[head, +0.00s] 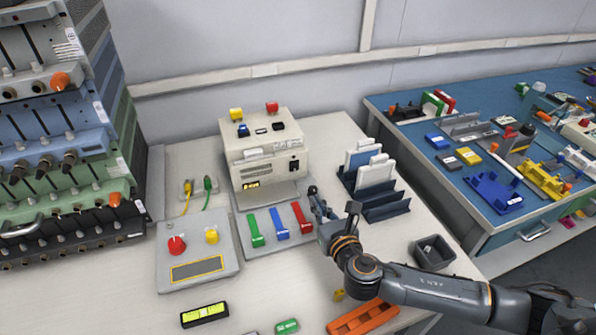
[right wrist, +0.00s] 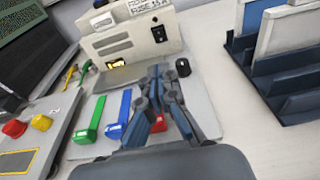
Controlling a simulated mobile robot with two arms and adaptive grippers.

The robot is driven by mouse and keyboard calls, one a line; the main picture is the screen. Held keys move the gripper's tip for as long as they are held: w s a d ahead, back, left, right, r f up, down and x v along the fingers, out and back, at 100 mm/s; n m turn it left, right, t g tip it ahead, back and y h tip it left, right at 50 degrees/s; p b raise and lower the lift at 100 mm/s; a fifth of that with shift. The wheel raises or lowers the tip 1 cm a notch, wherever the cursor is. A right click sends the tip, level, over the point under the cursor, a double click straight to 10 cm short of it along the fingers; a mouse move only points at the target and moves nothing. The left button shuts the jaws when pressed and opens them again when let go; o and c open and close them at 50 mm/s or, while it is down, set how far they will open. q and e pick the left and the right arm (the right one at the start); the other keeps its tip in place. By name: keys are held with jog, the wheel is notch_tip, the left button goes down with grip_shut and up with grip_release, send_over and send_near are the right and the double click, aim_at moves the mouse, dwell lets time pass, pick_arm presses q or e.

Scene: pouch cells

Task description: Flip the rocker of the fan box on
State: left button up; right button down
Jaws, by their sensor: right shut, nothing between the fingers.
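A beige box (head: 262,165) stands near the wall on a grey plate, with a small black rocker (head: 294,166) at the right of its front face. The rocker also shows in the right wrist view (right wrist: 159,33); which way it is tipped is too small to tell. I take this for the fan box, though no fan label is readable. My right gripper (head: 314,196) is shut and empty, in front of the box and below the rocker, apart from it. In the right wrist view its fingertips (right wrist: 158,74) point toward the box. My left gripper is out of view.
Green (head: 255,231), blue (head: 278,224) and red (head: 301,218) handles lie before the box. A grey control box (head: 198,272) is at left, a dark rack with panels (head: 384,207) at right. Stacked equipment (head: 60,130) fills the far left. A dark bin (head: 433,254) stands right.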

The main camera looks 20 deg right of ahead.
send_near(295, 166)
jog(key=w, duration=0.2)
jog(key=w+f, duration=0.1)
jog(key=w, duration=0.2)
jog(key=shift+a, duration=0.15)
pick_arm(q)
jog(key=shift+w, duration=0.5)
pick_arm(e)
jog(key=shift+w, duration=0.75)
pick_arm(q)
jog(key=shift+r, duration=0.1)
